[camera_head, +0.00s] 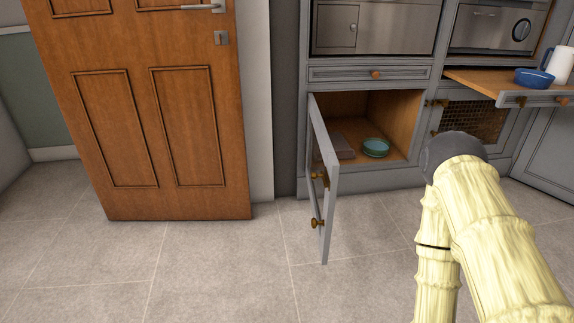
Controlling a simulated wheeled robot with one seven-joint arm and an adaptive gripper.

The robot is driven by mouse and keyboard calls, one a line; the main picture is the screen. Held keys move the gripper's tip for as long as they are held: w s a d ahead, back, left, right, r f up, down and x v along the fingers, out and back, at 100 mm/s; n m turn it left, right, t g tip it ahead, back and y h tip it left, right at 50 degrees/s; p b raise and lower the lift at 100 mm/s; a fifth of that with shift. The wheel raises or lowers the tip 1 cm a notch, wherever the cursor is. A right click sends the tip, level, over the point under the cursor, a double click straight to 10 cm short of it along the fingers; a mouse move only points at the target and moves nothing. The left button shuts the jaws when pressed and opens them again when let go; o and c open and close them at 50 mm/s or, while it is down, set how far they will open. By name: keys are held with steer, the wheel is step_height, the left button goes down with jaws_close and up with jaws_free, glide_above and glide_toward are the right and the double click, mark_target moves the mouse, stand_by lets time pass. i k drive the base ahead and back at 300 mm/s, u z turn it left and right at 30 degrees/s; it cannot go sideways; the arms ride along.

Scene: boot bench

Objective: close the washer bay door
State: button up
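A grey cabinet door (325,185) stands wide open, swung out over the floor from the left side of a low cabinet opening. Brass-coloured fittings show on it, including a round knob (317,223) on its lower part. I take it to be the washer bay door. The open bay (390,110) has a wooden interior and holds a teal bowl (375,147) and a flat grey-brown item (337,146). My arm shows at the lower right, bent and apart from the door in the picture. My gripper is not in view.
A drawer (368,74) above the bay is shut. At right, a pulled-out shelf (500,82) carries a blue bowl (534,79) and a white jug (560,65). A wooden door (145,110) stands at left. The tiled floor (215,275) in front is clear.

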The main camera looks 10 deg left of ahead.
mark_target(323, 227)
steer(key=i, duration=1.65)
